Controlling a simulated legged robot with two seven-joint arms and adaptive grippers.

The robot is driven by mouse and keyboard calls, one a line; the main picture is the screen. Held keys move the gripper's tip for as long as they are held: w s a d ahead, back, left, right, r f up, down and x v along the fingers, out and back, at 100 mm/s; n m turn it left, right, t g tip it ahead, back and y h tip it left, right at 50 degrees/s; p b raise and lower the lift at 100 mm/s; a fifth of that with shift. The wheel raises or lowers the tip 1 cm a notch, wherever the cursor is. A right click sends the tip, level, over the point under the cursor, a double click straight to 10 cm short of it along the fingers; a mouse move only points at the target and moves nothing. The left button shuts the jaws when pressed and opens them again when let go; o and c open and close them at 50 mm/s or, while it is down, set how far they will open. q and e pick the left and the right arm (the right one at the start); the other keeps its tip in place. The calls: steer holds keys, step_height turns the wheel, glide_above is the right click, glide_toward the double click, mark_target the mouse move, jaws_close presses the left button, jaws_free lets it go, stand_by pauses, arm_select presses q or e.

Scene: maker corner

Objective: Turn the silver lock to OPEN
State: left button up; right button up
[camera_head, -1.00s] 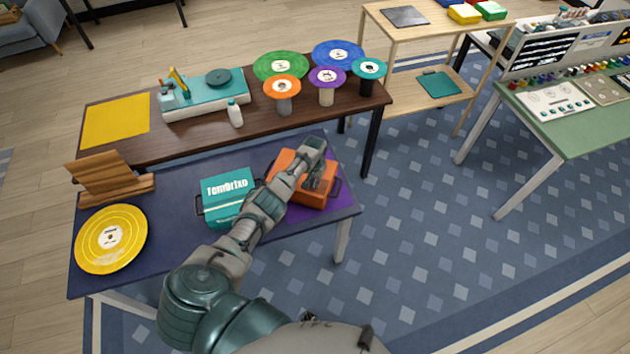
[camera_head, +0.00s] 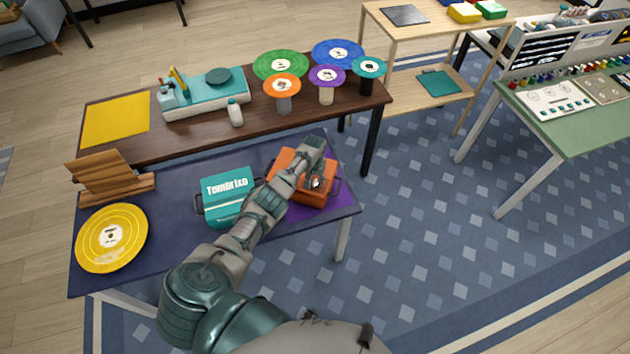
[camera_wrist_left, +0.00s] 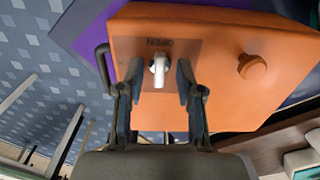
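The silver lock (camera_wrist_left: 159,68) is a small pale lever on the top of the orange box (camera_wrist_left: 215,60). The word OPEN is printed beside it, upside down in the left wrist view. My left gripper (camera_wrist_left: 159,80) has one finger on each side of the lock, with a visible gap on at least part of each side; I cannot tell whether either finger touches it. In the head view the orange box (camera_head: 318,195) lies under my left gripper (camera_head: 316,178), which hides part of its top. My right gripper is out of view.
A round orange knob (camera_wrist_left: 251,67) stands on the same box. A teal box (camera_head: 229,185) sits beside it on the dark table (camera_head: 180,190), with a yellow disc (camera_head: 112,255) and a wooden stand (camera_head: 105,180). A brown table (camera_head: 190,135) with several discs stands behind.

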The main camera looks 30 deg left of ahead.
mark_target(315, 182)
arm_select(q)
steer(key=shift+r, duration=0.15)
step_height(315, 182, up, 12)
steer(key=shift+f, duration=0.2)
stand_by(0.5)
